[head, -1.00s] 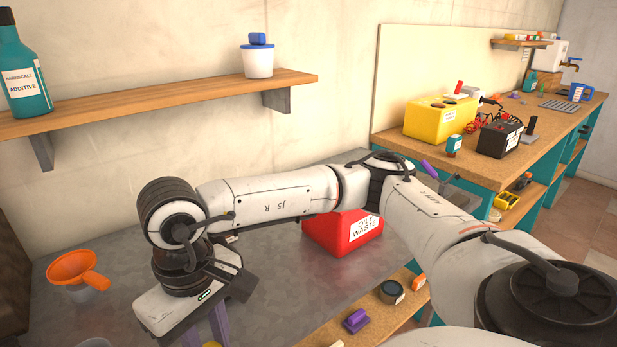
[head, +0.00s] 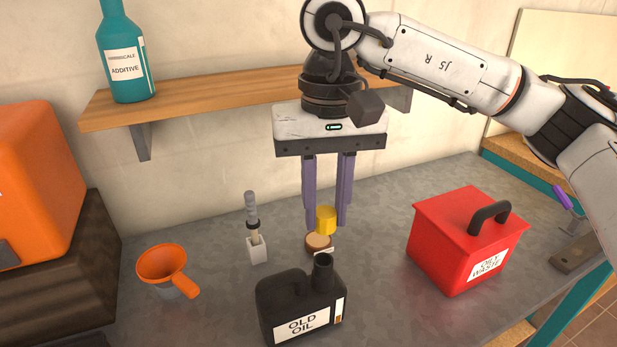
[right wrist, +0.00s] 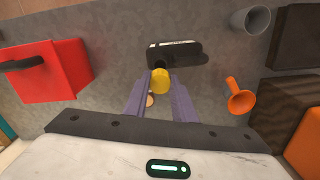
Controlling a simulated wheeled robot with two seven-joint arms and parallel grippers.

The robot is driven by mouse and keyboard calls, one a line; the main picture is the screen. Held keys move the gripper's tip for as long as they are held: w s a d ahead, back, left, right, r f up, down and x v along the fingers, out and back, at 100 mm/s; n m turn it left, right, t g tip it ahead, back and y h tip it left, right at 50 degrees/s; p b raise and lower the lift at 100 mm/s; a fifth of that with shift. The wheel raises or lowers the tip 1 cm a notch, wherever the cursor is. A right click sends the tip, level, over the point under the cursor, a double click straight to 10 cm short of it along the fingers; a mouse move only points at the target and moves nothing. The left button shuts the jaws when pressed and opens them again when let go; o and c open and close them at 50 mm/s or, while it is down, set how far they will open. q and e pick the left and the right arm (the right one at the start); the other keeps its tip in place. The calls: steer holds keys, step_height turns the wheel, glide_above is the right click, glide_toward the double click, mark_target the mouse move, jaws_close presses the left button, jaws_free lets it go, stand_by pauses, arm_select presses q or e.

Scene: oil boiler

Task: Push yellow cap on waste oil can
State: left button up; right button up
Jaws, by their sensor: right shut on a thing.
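My right gripper (head: 326,222) is shut on the yellow cap (head: 326,217), which sits between its purple fingertips above the bench. The cap also shows between the fingertips in the right wrist view (right wrist: 160,80). The black waste oil can (head: 300,300), labelled "OLD OIL", stands upright on the bench. Its open dark neck (head: 322,270) is at the can's right end. In the head view the cap is above and behind the neck, apart from it. The can also shows just beyond the fingertips in the right wrist view (right wrist: 185,52). My left gripper is not in view.
A red "OILY WASTE" bin (head: 455,245) stands at right. An orange funnel (head: 163,265) and a grey-handled brush (head: 253,225) stand left of the gripper. A small round brown-topped item (head: 318,241) lies behind the can. A shelf (head: 200,105) runs along the wall behind.

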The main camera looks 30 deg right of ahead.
mark_target(325, 233)
steer(key=shift+w+r, duration=0.15)
steer(key=shift+r, duration=0.1)
steer(key=shift+f, duration=0.1)
steer(key=shift+s+f+b, duration=0.2)
steer(key=shift+f+b, duration=0.25)
steer(key=shift+b, duration=0.1)
steer(key=shift+f, duration=0.4)
step_height(325, 233, down, 3)
steer(key=b, duration=0.3)
steer(key=shift+f, duration=0.2)
steer(key=shift+f+b, duration=0.3)
steer(key=shift+f, duration=0.15)
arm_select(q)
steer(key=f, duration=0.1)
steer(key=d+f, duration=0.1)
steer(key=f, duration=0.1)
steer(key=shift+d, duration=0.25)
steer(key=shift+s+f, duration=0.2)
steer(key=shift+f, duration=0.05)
